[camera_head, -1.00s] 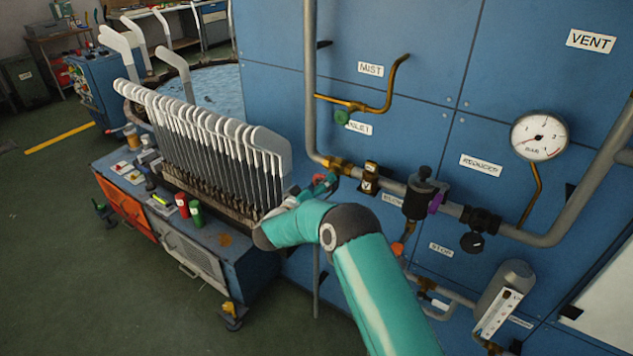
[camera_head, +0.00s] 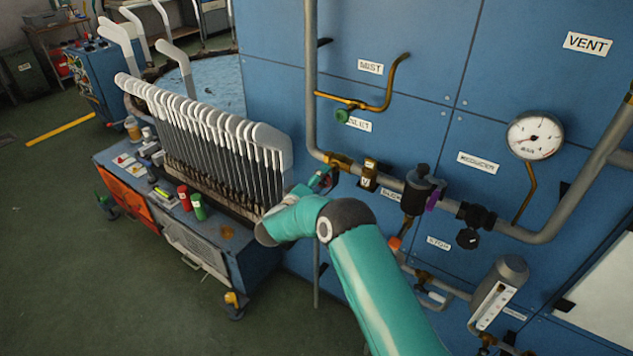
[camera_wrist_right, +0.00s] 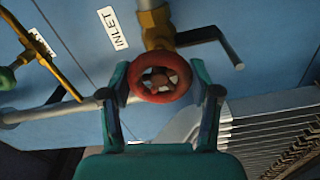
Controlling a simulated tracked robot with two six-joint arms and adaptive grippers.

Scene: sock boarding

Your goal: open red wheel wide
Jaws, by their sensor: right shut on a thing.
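The red wheel (camera_wrist_right: 160,97) is a round spoked handwheel on a brass valve (camera_wrist_right: 155,25), below the INLET label in the right wrist view. My right gripper (camera_wrist_right: 160,88) has its two teal fingers on either side of the wheel, shut on its rim. In the head view my right gripper (camera_head: 325,181) is small, at the pipe left of the black valve parts. There the wheel is mostly hidden by the gripper. My left gripper is not in view.
A grey pipe (camera_head: 310,90) runs down the blue panel (camera_head: 440,60). A bent lever (camera_wrist_right: 215,38) sticks out beside the wheel. A rack of white-topped sock boards (camera_head: 215,140) stands on a blue cart (camera_head: 265,270) left of my arm. A pressure gauge (camera_head: 534,135) is at right.

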